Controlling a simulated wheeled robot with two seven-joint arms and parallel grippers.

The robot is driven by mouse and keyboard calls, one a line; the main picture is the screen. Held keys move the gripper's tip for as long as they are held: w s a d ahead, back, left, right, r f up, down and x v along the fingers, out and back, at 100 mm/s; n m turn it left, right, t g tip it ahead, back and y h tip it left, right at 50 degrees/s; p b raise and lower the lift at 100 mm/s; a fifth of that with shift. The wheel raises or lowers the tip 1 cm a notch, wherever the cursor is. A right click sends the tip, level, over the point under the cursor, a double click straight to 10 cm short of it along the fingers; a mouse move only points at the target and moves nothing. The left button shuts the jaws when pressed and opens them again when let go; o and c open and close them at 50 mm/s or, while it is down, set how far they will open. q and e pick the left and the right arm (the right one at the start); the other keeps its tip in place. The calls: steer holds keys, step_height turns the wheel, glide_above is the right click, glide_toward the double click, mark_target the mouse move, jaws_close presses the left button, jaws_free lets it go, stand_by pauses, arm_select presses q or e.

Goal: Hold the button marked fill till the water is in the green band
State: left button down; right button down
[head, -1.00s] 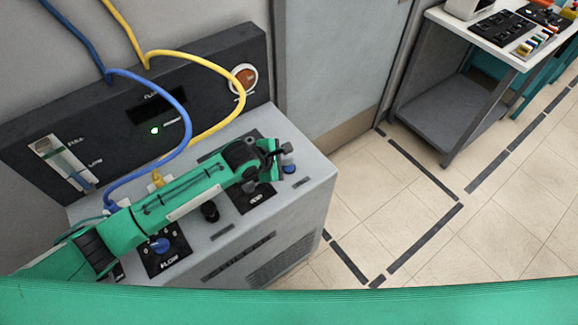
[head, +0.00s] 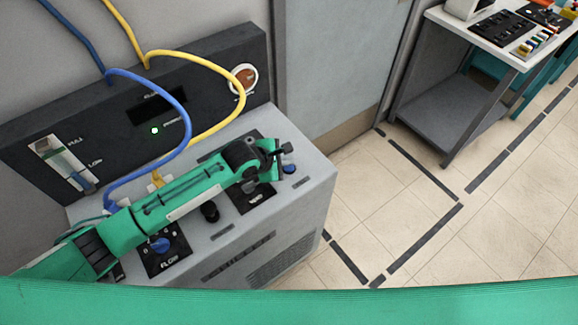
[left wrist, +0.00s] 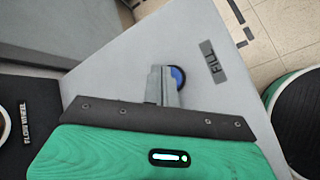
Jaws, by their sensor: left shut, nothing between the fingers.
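The blue button (head: 288,168) is on the right end of the machine's grey top. In the left wrist view, the blue button (left wrist: 178,77) sits beside a label reading FILL (left wrist: 212,62). My left gripper (head: 279,153) is shut and empty, over the button. In the left wrist view its fingertips (left wrist: 163,84) cover the button's left part; I cannot tell how far it is pressed. The level gauge (head: 62,163), marked FULL and LOW, is on the dark panel at left. A greenish patch shows on it, but the water level is too small to read. My right gripper is out of view.
Blue (head: 185,110) and yellow (head: 200,62) hoses arch in front of the panel. A blue FLOW knob (head: 160,244) and a black knob (head: 210,211) are near my left arm. A grey cart (head: 440,105) stands at upper right. The tiled floor between is clear.

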arm_select(q)
steer(key=shift+f, duration=0.15)
steer(key=shift+f+p, duration=0.25)
steer(key=shift+p, duration=0.05)
